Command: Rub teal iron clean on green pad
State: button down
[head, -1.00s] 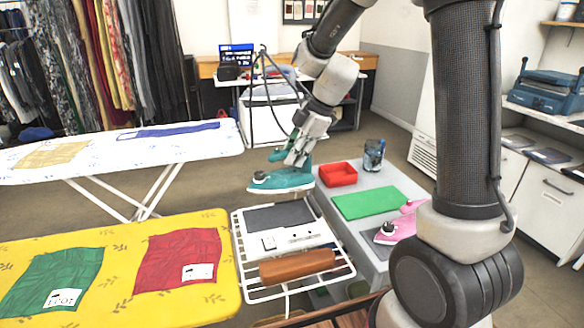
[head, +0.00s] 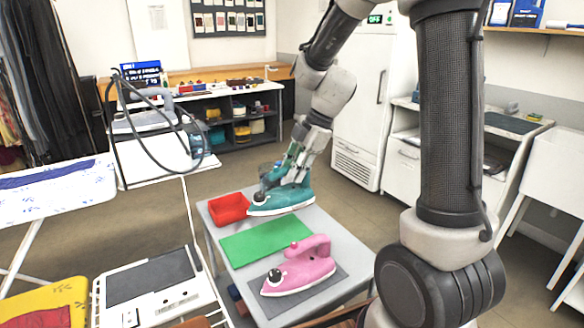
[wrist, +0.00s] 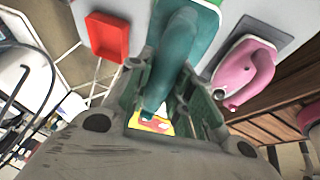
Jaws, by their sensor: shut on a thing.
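My gripper (head: 290,174) is shut on the handle of the teal iron (head: 283,200). The iron is roughly level, over the far side of the small grey table, just beyond the green pad (head: 262,239). It looks raised above the table, but the gap is hard to judge. Its soleplate is hidden, so I cannot see any dirt on it. The pad lies flat and bare. In the wrist view the teal iron (wrist: 186,38) runs up between my fingers, and only a sliver of green shows at the top edge.
A pink iron (head: 300,272) stands on a dark mat at the table's near end. A red tray (head: 229,210) sits at the far left corner, close to the teal iron's tip. An ironing station (head: 150,290) with a white frame stands to the left. Open floor lies right of the table.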

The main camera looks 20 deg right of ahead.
aim_at(294, 189)
jog(key=shift+s+f, duration=0.1)
jog(key=shift+f, duration=3.1)
jog(key=shift+a, duration=0.1)
